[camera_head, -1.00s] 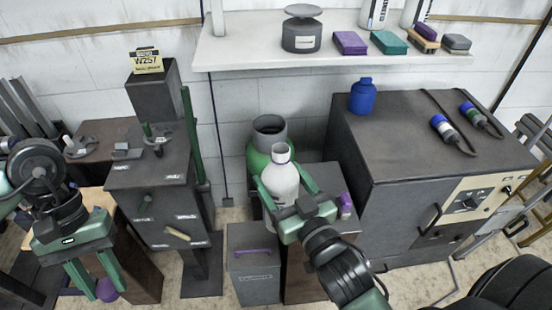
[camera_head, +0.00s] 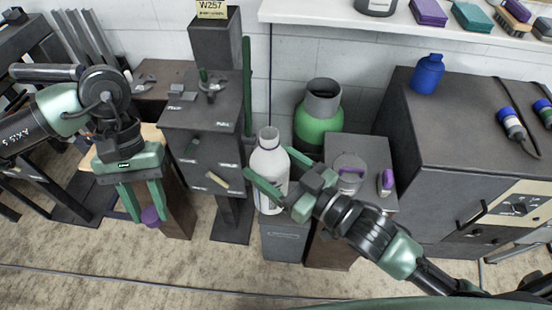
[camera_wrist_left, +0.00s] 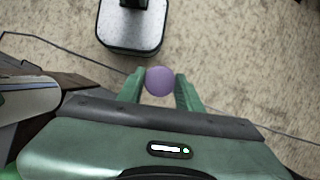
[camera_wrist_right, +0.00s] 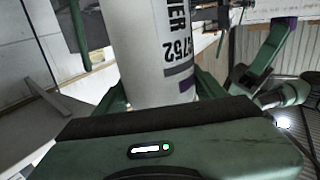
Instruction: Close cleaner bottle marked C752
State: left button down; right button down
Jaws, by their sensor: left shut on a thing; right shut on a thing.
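My right gripper (camera_head: 267,162) is shut on a white bottle (camera_head: 270,184) and holds it upright. The bottle's mouth looks open, with no cap on it. In the right wrist view the bottle (camera_wrist_right: 150,45) fills the space between the fingers, and its sideways label shows "752", with the character before it hard to read. My left gripper (camera_head: 147,214) is shut on a purple round cap (camera_head: 151,217), well left of the bottle and lower in the picture. The cap also shows between the fingertips in the left wrist view (camera_wrist_left: 159,81).
A green container with a grey collar (camera_head: 318,130) stands behind the bottle. A grey stand (camera_head: 375,150) right of it bears a small purple-topped item (camera_head: 386,181). A dark grey cabinet (camera_head: 205,125) stands between the arms. A blue bottle (camera_head: 428,74) stands on the large cabinet at right.

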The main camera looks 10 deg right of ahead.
pick_arm(q)
jog(key=w+d+r+n+t+h, duration=0.25)
jog(key=w+d+r+n, duration=0.35)
jog(key=d+r+n, duration=0.45)
notch_tip(320, 180, up, 8)
jog(key=n+t+h, duration=0.2)
jog(key=n, duration=0.5)
send_over(271, 133)
jog(key=shift+a+r, duration=0.2)
jog(key=shift+a, duration=0.15)
jog(key=shift+f, duration=0.15)
jog(key=shift+f, duration=1.9)
jog(key=shift+f, duration=0.85)
jog(key=shift+f, duration=0.55)
